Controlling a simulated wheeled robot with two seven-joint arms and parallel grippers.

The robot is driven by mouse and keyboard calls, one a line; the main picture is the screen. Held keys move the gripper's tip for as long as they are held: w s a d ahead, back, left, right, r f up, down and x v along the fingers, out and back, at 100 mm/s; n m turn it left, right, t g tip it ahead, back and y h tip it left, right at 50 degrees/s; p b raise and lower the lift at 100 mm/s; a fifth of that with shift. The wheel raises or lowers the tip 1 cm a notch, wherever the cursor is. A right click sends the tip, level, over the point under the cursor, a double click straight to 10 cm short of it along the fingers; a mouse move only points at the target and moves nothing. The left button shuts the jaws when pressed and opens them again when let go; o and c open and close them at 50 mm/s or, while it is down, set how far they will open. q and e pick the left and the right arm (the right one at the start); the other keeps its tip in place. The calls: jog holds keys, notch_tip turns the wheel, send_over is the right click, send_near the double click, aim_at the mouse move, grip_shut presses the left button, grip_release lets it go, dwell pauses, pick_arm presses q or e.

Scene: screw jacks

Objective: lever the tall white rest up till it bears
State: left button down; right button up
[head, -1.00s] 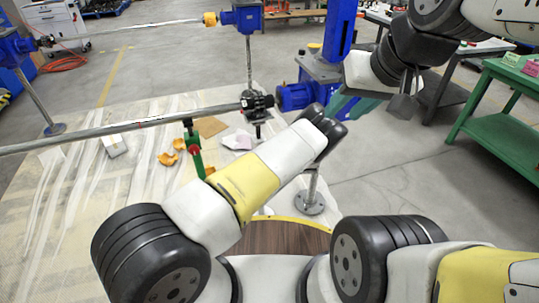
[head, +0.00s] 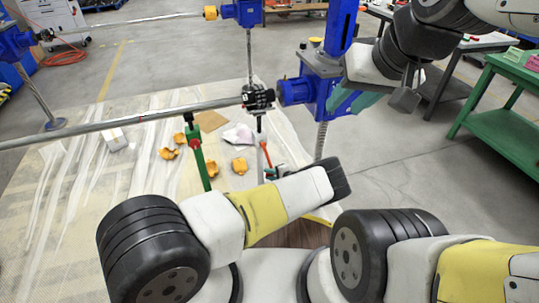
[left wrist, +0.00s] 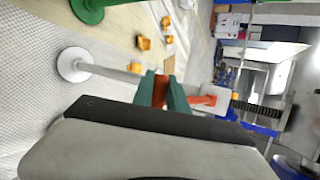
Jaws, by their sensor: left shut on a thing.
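The tall white rest (head: 261,144) stands under the near end of the long steel bar (head: 130,119). In the left wrist view its round foot (left wrist: 75,65), pale stem (left wrist: 115,73) and dark threaded screw (left wrist: 258,109) lie sideways. Its orange-red lever (head: 265,152) slants down from the stem. My left gripper (head: 275,172) is shut on this lever; its teal fingers pinch it in the left wrist view (left wrist: 161,90). A dark clamp area hides whether the rest's top touches the bar. My right gripper (head: 354,103) looks open and empty, up beside the blue stand.
A green rest (head: 197,160) with a red part stands left of the white one. Several orange pieces (head: 239,166) lie on the sheeted floor. The blue stand (head: 318,80) with its motor is close on the right. A green table (head: 510,115) stands farther right.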

pick_arm(q)
jog(key=shift+w+d, duration=0.1)
jog(key=shift+d, duration=0.05)
jog(key=c, duration=1.3)
grip_release()
jog(key=v, duration=0.7)
jog(key=shift+s+d+r, duration=0.15)
jog(key=shift+s+d, duration=0.05)
jog(key=shift+s, duration=0.1)
